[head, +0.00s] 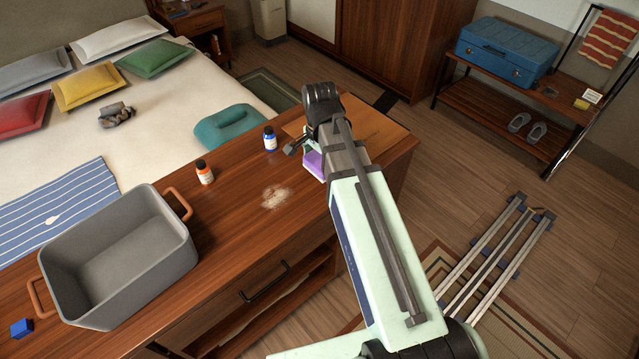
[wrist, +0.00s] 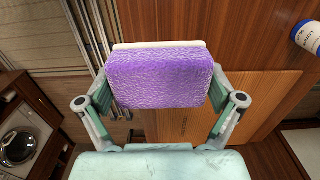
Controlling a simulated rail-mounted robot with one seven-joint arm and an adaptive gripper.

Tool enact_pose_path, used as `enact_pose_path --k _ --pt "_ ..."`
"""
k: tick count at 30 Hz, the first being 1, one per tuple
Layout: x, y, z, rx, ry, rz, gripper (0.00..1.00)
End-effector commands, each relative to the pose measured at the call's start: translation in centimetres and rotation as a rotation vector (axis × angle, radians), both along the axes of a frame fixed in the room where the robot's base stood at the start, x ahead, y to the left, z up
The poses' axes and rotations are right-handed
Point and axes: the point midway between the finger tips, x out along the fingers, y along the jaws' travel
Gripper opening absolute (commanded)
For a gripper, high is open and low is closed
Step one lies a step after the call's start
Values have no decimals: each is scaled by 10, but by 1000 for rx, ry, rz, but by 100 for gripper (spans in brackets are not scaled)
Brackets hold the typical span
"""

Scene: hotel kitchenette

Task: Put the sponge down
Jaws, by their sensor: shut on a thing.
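The sponge (head: 314,164) is purple with a pale layer on one side. My gripper (wrist: 160,82) is shut on it, with one finger at each side, in the wrist view. The sponge (wrist: 158,76) fills the space between the fingers there. In the head view my arm hides most of my gripper (head: 308,150) and part of the sponge. They are at the right part of the wooden counter (head: 235,235), near a lighter wooden board (head: 375,127). I cannot tell whether the sponge touches the surface below.
A blue bottle (head: 270,139) and an orange bottle (head: 204,172) stand left of the sponge. A patch of pale crumbs (head: 276,197) lies in front of them. A grey bin (head: 120,255) and a blue block (head: 21,327) are at the left. Bare counter lies around the crumbs.

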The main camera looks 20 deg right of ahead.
Motion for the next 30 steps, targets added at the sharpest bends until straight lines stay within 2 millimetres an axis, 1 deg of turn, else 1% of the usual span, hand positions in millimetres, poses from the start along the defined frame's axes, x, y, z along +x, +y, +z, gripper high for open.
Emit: enact_pose_path --k 1,3,9,12,20,27,30 --pt "-1 0 -9 0 4 0 65" --pt "-1 0 -22 0 3 0 65" --pt "0 0 -51 0 1 0 65" --pt "0 0 -58 0 0 0 65" --pt "0 0 -70 0 1 0 65" --pt "0 0 -95 0 1 0 65" --pt "0 0 -100 0 0 0 65"
